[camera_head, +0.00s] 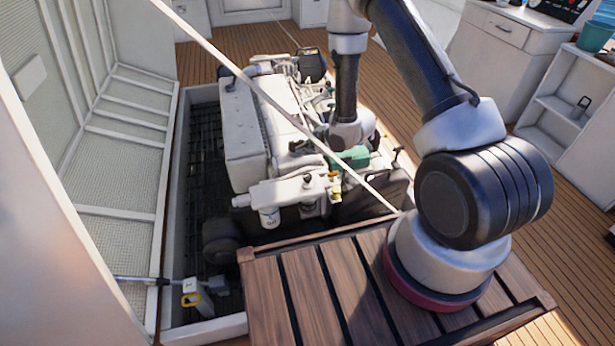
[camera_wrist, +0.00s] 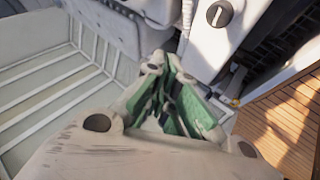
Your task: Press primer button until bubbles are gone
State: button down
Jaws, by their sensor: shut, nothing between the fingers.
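The white engine (camera_head: 245,135) sits in the open hatch in the head view. On its near end are a white canister-shaped filter (camera_head: 268,216) and small fittings with yellow parts (camera_head: 335,186). I cannot single out the primer button or any bubbles. My gripper, with green finger parts (camera_head: 352,157), is over the engine's near right part, partly hidden by my arm. In the wrist view my gripper (camera_wrist: 164,64) is shut and empty. A round black cap or knob (camera_wrist: 220,13) on a white part shows beyond it to the right. Contact with the engine cannot be told.
The raised hatch lid (camera_head: 115,130) stands at the left. A pale rod (camera_head: 235,72) slants across the opening. A slatted wooden platform (camera_head: 300,290) lies in front, under my arm's base. White cabinets (camera_head: 495,40) stand at the right, with open wooden deck (camera_head: 405,130) between.

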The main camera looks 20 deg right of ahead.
aim_at(306, 178)
jog(key=shift+f, duration=0.15)
jog(key=shift+f, duration=4.3)
jog(key=shift+f, duration=0.1)
jog(key=shift+f, duration=0.3)
jog(key=shift+f, duration=0.9)
jog(key=shift+r, duration=1.35)
jog(key=shift+r, duration=2.5)
